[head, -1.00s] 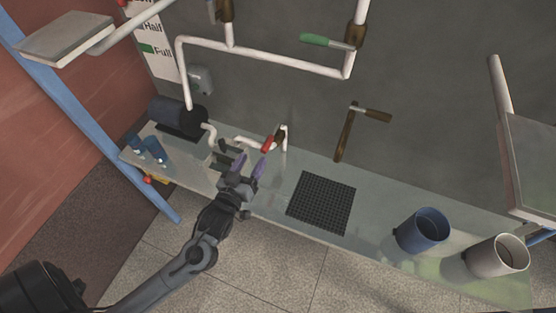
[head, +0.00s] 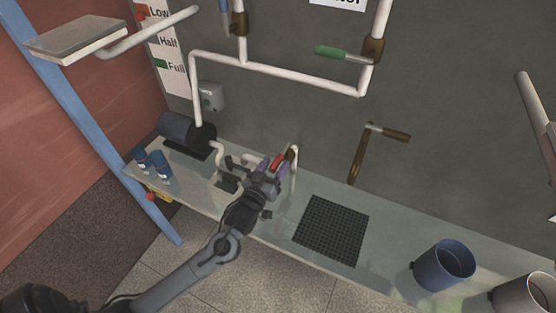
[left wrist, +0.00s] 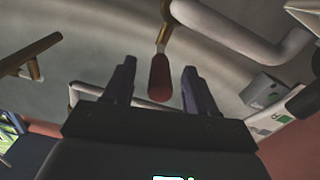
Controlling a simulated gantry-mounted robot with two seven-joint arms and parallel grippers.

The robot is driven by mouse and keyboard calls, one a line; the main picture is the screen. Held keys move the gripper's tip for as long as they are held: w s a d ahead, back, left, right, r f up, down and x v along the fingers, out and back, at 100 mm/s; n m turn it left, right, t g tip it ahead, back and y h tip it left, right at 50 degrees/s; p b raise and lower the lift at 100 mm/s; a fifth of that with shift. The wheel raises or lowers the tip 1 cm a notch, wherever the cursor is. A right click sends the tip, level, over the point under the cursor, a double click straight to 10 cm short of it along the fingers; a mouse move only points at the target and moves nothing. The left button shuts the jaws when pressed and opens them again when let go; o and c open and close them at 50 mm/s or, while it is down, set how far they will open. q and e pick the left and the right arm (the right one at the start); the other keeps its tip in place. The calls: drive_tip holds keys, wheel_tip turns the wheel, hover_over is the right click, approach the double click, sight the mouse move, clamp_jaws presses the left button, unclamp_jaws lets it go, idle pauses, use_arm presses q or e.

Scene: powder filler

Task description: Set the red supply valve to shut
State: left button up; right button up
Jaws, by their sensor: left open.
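The red-handled supply valve (head: 277,161) sits on a low white pipe above the bench, left of the black grid. In the left wrist view its red handle (left wrist: 160,78) hangs from a brass stem and lies between the two purple fingers. My left gripper (head: 268,166) is open around the red handle, with a finger on each side; the fingers also show in the left wrist view (left wrist: 158,88). Both fingers look apart from the handle. My right gripper is not in view.
A green-handled valve (head: 331,52) is on the upper pipe. A brass crank (head: 366,150) is on the wall. A dark motor (head: 184,133) and small blue jars (head: 161,165) are left.

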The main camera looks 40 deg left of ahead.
use_arm(q)
drive_tip(key=shift+x, duration=1.35)
clamp_jaws()
